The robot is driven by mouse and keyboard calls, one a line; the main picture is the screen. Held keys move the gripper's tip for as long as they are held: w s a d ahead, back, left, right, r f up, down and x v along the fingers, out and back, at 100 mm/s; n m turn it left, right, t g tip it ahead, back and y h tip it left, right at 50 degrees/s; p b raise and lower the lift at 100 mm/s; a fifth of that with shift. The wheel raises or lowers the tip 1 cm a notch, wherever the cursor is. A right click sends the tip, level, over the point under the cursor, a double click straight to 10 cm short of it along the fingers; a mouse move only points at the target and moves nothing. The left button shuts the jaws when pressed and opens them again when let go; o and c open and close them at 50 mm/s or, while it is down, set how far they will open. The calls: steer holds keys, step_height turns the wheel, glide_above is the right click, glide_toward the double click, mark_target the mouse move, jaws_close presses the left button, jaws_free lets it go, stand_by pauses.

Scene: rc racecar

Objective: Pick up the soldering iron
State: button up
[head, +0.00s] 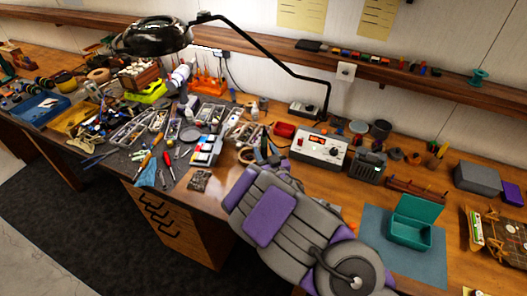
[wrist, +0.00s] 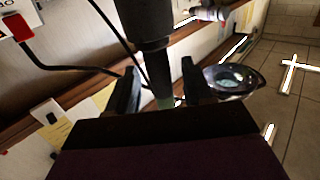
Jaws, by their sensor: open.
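My gripper (wrist: 161,72) shows in the wrist view with its two dark fingers apart. A dark cylindrical object (wrist: 146,22) comes down from the top edge, very near the camera, and narrows between the fingers. It may be the soldering iron, but I cannot tell for certain. A gap shows between it and each finger, so it does not look clamped. In the head view my grey and purple arm reaches over the bench and hides most of the gripper and what is in front of it. I cannot clearly pick out the soldering iron there.
A white box with a red display (head: 320,148) stands right of the arm's end. A teal open box (head: 411,221) sits on a blue mat (head: 373,222). Tools crowd the bench at left. A lamp (head: 152,36) hangs overhead; it also shows in the wrist view (wrist: 235,80).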

steer(key=shift+w+a, duration=0.3)
steer(key=shift+w, duration=0.25)
steer(key=c, duration=0.9)
steer(key=shift+r, duration=0.1)
step_height(320, 180, up, 18)
steer(key=p, duration=0.2)
steer(key=shift+p, duration=0.3)
